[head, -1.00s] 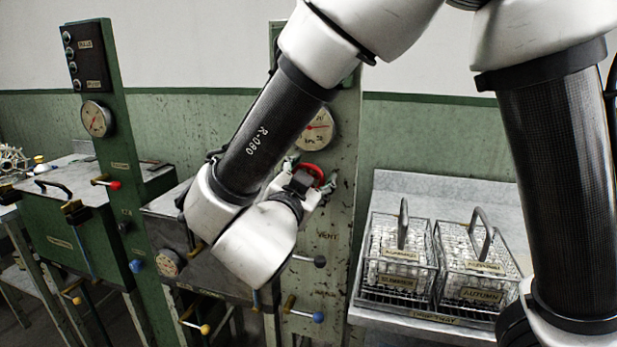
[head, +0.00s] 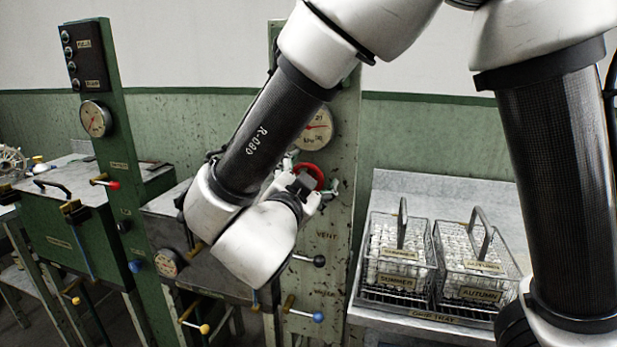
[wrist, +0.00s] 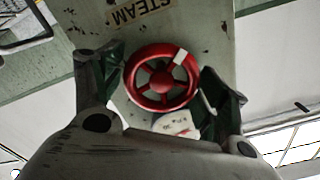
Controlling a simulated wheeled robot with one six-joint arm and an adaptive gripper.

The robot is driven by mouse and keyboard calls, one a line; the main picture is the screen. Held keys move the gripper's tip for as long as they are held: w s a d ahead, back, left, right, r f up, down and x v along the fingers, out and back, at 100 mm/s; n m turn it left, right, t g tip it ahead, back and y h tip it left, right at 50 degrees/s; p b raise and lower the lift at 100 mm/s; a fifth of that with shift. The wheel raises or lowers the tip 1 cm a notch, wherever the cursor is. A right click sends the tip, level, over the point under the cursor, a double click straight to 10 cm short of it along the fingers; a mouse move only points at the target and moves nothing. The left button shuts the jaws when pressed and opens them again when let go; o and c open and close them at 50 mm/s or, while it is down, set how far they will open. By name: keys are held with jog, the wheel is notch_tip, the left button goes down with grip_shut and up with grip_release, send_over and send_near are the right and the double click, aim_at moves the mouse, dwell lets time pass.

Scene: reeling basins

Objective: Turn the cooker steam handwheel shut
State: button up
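The red cooker steam handwheel (wrist: 162,77) has spokes and a pale mark on its rim. It shows face-on in the wrist view, on a pale panel below a "STEAM" label (wrist: 139,12). My gripper (wrist: 164,72) has its fingers spread on either side of the wheel, very near the rim. Contact with the rim is not clear. In the head view my gripper (head: 307,190) is at the column, and the red wheel (head: 312,172) shows just behind it, partly hidden by the fingers and wrist.
A pressure gauge (head: 318,127) is on the column above the wheel. Lever valves with black (head: 319,261) and blue (head: 318,317) knobs stick out below. Wire baskets (head: 398,262) of white pieces stand on a drip tray at right. A green basin column (head: 117,170) stands left.

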dwell(0.3)
jog(key=v, duration=1.2)
jog(key=shift+s+a, duration=0.1)
